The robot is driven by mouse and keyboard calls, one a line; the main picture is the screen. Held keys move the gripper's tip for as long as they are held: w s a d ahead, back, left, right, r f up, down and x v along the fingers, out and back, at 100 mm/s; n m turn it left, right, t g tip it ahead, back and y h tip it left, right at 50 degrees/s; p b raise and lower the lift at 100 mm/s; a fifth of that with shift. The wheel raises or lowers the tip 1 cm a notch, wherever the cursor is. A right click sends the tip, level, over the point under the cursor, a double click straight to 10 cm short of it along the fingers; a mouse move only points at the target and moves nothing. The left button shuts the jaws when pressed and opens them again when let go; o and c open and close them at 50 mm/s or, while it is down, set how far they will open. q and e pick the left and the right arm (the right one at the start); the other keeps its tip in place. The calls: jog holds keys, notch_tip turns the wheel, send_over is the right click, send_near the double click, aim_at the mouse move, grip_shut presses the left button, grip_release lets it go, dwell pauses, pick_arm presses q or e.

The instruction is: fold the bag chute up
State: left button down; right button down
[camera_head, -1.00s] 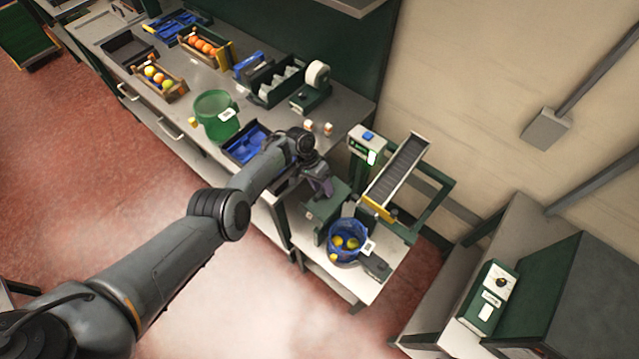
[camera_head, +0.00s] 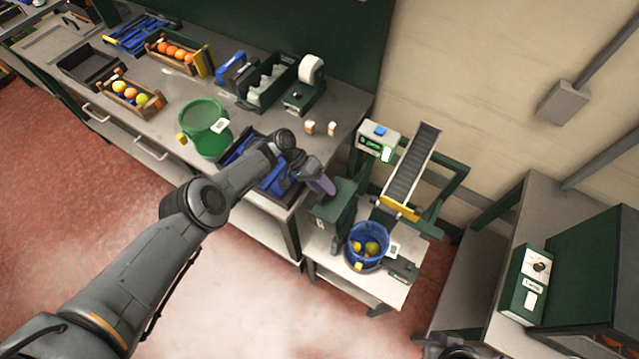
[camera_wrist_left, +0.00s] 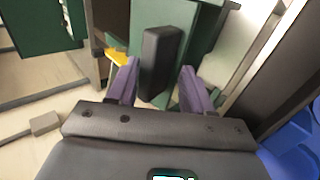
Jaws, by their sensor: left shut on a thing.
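My left gripper (camera_head: 322,184), with purple fingers, is beside the tall green housing (camera_head: 331,212) at the right end of the bench. In the left wrist view the gripper (camera_wrist_left: 160,84) is shut on a dark upright bar (camera_wrist_left: 162,60), which stands between its fingers. I cannot tell for sure whether this bar belongs to the bag chute. A sloping roller chute (camera_head: 413,168) with a yellow lip (camera_head: 399,208) ends above a blue bucket (camera_head: 368,228) holding yellow and orange fruit.
A blue bin (camera_head: 272,186) lies under my left forearm. A green bucket (camera_head: 205,130), fruit crates (camera_head: 137,112) and a tape dispenser (camera_head: 304,88) stand on the bench. A scale display (camera_head: 378,140) is beside the chute. A green control box (camera_head: 527,285) stands at right.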

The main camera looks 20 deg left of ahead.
pick_arm(q)
jog(key=shift+s+d+f, duration=0.2)
jog(key=shift+s+d, duration=0.2)
jog(key=shift+s, duration=0.05)
jog(key=c, duration=0.8)
grip_release()
jog(key=shift+o, duration=1.1)
jog(key=shift+s+d+f, duration=0.1)
jog(key=shift+s+f, duration=0.05)
jog(key=shift+s, duration=0.05)
jog(key=shift+s+d, duration=0.1)
jog(key=shift+s, duration=0.05)
jog(key=shift+w+a, duration=0.3)
jog(key=shift+w, duration=0.05)
pick_arm(e)
jog(key=shift+s, duration=0.25)
pick_arm(q)
jog(key=p+v, duration=0.1)
jog(key=v, duration=1)
jog(key=shift+p, duration=0.3)
pick_arm(e)
jog(key=shift+d+r, duration=0.15)
jog(key=shift+r, duration=0.65)
pick_arm(q)
jog(key=shift+d, duration=0.1)
